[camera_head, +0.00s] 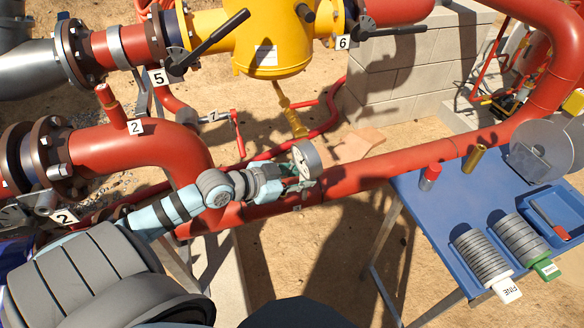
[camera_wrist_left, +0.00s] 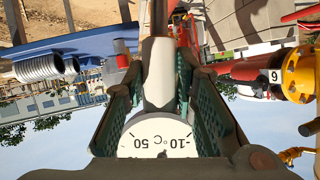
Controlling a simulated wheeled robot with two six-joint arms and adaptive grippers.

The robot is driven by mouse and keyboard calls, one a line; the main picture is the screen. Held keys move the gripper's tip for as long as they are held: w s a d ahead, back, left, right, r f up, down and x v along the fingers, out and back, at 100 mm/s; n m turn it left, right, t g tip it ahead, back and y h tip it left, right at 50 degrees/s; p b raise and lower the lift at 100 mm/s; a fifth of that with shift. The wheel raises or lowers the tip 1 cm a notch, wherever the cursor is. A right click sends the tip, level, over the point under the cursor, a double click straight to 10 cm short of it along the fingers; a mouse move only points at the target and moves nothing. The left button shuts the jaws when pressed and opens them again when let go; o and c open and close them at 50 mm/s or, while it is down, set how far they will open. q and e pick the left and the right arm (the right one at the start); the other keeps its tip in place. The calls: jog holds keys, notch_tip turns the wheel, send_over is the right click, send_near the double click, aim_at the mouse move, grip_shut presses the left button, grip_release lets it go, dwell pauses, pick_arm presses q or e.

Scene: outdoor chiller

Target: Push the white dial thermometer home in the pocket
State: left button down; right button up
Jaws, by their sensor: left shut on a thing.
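The white dial thermometer (camera_head: 306,159) shows its round face upright above the red pipe in the head view. In the left wrist view its dial (camera_wrist_left: 158,138), marked -10, °C and 50, lies upside down between the green fingers, with a pale cylindrical part ahead of it. My left gripper (camera_head: 303,184) is shut on the thermometer, near the long red pipe (camera_head: 370,174). A red stub (camera_head: 114,108) stands on the red elbow tagged 2. I cannot tell which fitting is the pocket, or whether the stem is in one. My right gripper is not in view.
A blue table (camera_head: 418,212) at right carries a red-and-white cylinder (camera_head: 430,176), a brass cylinder (camera_head: 474,158), two grey ribbed pieces (camera_head: 480,256), a clear disc and a blue tray (camera_head: 560,205). A yellow valve body (camera_head: 268,40) and levers stand behind. Sandy ground lies below the pipe.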

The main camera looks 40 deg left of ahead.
pick_arm(q)
jog(key=w+a+f+t+y+b, duration=0.1)
jog(key=w+a+f+b, duration=0.1)
jog(key=a+f+b, duration=0.2)
jog(key=w+a+f+n+t+y+b, duration=0.1)
jog(key=a+f+b, duration=0.3)
jog(key=f+b, duration=0.4)
jog(key=w+a+f+t+y+b, duration=0.1)
jog(key=w+a+f+y+b, duration=0.2)
jog(key=f+b, duration=0.3)
jog(key=shift+w+a+f+n+b, duration=0.25)
jog(key=shift+a+f+n+b, duration=0.2)
jog(key=shift+f, duration=1.5)
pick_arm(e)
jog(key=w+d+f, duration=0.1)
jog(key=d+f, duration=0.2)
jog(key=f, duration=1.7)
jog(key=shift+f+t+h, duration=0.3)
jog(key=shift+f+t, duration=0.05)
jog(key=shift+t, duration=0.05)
